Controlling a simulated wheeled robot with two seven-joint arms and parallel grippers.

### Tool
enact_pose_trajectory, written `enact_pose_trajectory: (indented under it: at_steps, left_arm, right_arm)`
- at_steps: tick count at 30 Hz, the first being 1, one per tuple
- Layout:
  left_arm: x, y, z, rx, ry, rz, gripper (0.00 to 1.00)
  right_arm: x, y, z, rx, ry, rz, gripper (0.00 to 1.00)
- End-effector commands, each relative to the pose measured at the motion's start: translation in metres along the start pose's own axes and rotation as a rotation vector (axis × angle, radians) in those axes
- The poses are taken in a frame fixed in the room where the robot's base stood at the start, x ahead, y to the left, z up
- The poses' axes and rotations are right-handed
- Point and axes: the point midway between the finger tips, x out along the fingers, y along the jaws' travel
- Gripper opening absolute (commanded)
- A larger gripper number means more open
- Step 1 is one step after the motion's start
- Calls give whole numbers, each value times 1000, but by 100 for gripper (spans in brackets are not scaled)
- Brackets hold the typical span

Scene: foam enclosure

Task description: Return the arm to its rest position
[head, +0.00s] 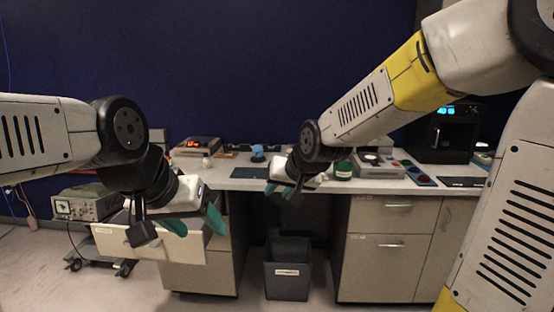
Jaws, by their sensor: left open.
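My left arm comes in from the left, bent at a black joint. My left gripper (197,224) hangs in front of an open drawer at the left end of the desk. Its teal fingers are spread apart with nothing seen between them. My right arm reaches in from the upper right, with a yellow band on it. My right gripper (279,190) is small and further off, at the front edge of the worktop. Its teal fingertips show, but the gap between them is too small to judge.
The pulled-out drawer (108,241) juts out below my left gripper. A dark bin (287,280) stands under the worktop (375,186). A green-sided container (343,170), a blue item (257,152) and a black machine (442,135) stand on top. An instrument cart (88,204) is at left.

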Motion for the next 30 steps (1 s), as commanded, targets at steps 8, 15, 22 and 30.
enact_pose_trajectory:
  at_steps: [8, 15, 22, 30]
  left_arm:
    - [0, 0, 0, 0, 0, 0, 60]
    - [0, 0, 0, 0, 0, 0, 60]
    - [0, 0, 0, 0, 0, 0, 60]
    - [0, 0, 0, 0, 0, 0, 60]
  right_arm:
    - [-125, 67, 58, -22, -77, 126, 32]
    - [-178, 87, 111, -21, -141, 145, 32]
    - [-187, 90, 124, -21, -159, 144, 32]
    - [-186, 89, 123, -21, -158, 144, 32]
